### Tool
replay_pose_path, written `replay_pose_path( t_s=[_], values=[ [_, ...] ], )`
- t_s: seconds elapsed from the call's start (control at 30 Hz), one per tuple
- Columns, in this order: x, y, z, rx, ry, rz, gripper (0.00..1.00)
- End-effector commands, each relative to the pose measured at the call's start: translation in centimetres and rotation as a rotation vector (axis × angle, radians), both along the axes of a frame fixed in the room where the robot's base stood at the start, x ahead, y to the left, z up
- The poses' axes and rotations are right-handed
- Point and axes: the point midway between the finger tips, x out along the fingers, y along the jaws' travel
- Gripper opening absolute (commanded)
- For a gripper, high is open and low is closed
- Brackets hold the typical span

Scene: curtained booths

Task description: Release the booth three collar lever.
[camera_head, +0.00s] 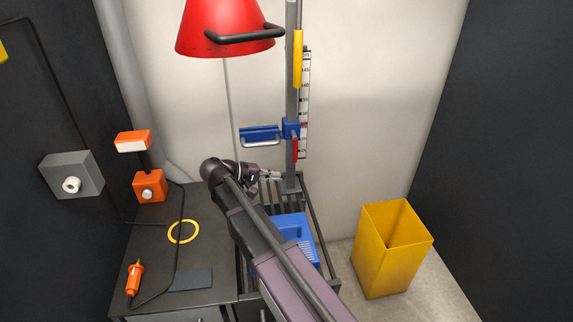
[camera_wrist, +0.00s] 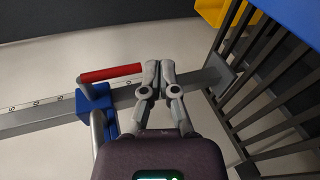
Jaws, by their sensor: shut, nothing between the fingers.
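The collar (camera_head: 291,129) is a blue block around a grey upright post (camera_head: 291,80). Its red lever (camera_head: 296,150) hangs down along the post's right side. In the wrist view the post lies sideways, with the blue collar (camera_wrist: 96,100) and red lever (camera_wrist: 112,73) left of my fingers. My gripper (camera_head: 277,175) is shut and empty, low by the post and below the collar. In the wrist view my gripper (camera_wrist: 160,76) has its fingertips just beyond the lever's free end; I cannot tell whether they touch it. No booth number shows.
A blue bracket with a pale handle (camera_head: 260,138) juts left from the collar. A red hood (camera_head: 226,28) hangs above. A dark bench (camera_head: 205,215) stands left, a blue tray (camera_head: 293,226) lies under my arm, and a yellow bin (camera_head: 392,250) stands right.

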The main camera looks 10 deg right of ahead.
Motion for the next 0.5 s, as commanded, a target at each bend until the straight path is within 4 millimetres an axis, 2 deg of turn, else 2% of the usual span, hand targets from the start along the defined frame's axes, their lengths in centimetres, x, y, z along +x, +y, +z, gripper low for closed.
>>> replay_pose_path(
  t_s=[0.03, 0.2, 0.3, 0.5],
  values=[
    [0.9, 1.5, -0.2, -0.045, -0.017, 0.012, 0.0],
    [2.1, 5.1, 1.0, -0.183, -0.076, 0.032, 0.0],
    [2.4, 6.8, 1.6, -0.243, -0.106, 0.039, 0.0],
    [2.6, 8.8, 2.4, -0.308, -0.141, 0.047, 0.0]
  ],
)
